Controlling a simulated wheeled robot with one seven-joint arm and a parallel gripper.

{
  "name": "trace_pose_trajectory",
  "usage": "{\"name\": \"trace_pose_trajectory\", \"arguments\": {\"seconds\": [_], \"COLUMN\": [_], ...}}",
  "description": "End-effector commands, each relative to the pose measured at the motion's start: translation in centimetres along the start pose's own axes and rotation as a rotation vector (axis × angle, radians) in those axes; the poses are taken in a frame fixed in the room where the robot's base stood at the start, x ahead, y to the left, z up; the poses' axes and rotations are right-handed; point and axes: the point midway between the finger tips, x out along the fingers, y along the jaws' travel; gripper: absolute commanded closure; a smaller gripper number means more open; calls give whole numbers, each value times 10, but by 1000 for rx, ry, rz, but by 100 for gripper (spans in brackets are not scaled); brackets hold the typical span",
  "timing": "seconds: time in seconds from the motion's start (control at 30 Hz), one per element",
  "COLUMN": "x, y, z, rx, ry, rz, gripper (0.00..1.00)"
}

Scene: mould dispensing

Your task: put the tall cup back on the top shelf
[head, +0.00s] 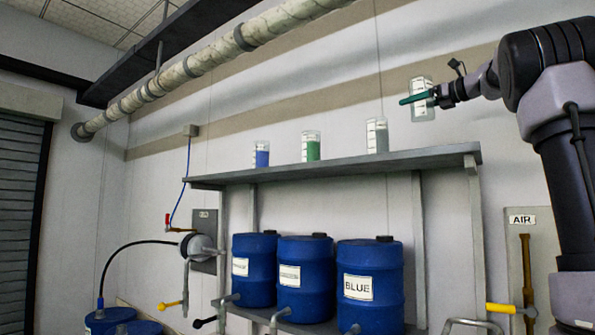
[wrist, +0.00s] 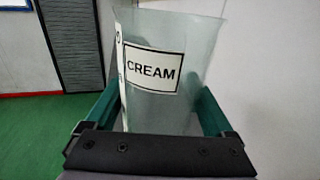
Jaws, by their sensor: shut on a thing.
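A tall clear cup (head: 424,112) is held in the air at the right of the head view, close to upright. In the wrist view the cup (wrist: 200,75) fills the middle, bears a label reading CREAM and looks empty. My gripper (head: 418,98) has green fingers and is shut around the cup's sides. The top shelf (head: 340,167) is a grey board. The cup appears above its right part in the picture; I cannot tell whether it is over the board or in front of it.
On the shelf stand a cup with blue contents (head: 262,158), one with green contents (head: 312,151) and a greyish cup (head: 377,137). Shelf room shows right of the greyish cup. Blue drums (head: 305,280) stand below. A pipe (head: 215,55) runs overhead.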

Motion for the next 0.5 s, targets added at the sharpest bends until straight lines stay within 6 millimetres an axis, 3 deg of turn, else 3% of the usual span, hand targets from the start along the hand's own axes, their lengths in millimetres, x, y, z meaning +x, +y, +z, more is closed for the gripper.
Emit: {"name": "trace_pose_trajectory", "arguments": {"seconds": [0.17, 0.5], "x": [0, 0], "y": [0, 1], "z": [-2, -53], "rx": [1, 2], "ry": [0, 0], "rz": [0, 0], "gripper": [100, 100]}}
